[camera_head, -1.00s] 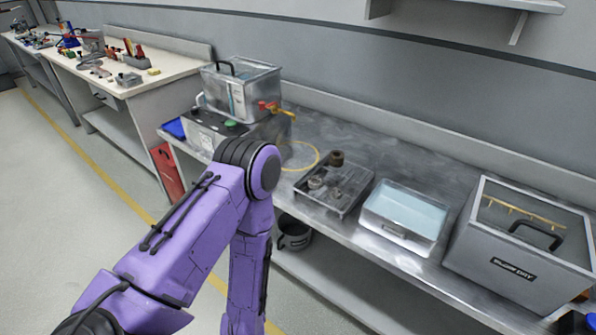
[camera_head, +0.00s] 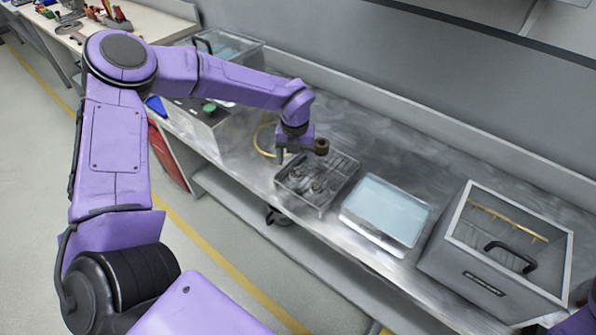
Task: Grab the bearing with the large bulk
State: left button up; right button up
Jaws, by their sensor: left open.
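A grey metal tray (camera_head: 328,207) on the steel bench holds several small round parts that look like bearings. Two greyer ones, one on the left (camera_head: 296,174) and one nearer the front (camera_head: 318,188), sit inside the tray. Which has the largest bulk is hard to tell at this size. My left gripper (camera_head: 292,156) is open and points down over the tray's back left part, just left of the brown bearing. Its fingertips are small and partly hidden. My right gripper is out of view.
A shallow clear-lidded container (camera_head: 388,214) stands right of the tray, and a large grey box with a handle (camera_head: 490,262) farther right. A machine with a green button (camera_head: 208,107) stands left. A yellow hose (camera_head: 262,140) lies behind the gripper.

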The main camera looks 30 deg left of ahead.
aim_at(297, 173)
pick_arm(q)
jog(key=f+p, duration=0.1)
jog(key=f, duration=0.3)
jog(key=shift+d+f, duration=0.2)
jog(key=shift+f, duration=0.4)
jog(key=c, duration=1.2)
jog(key=shift+r, duration=0.1)
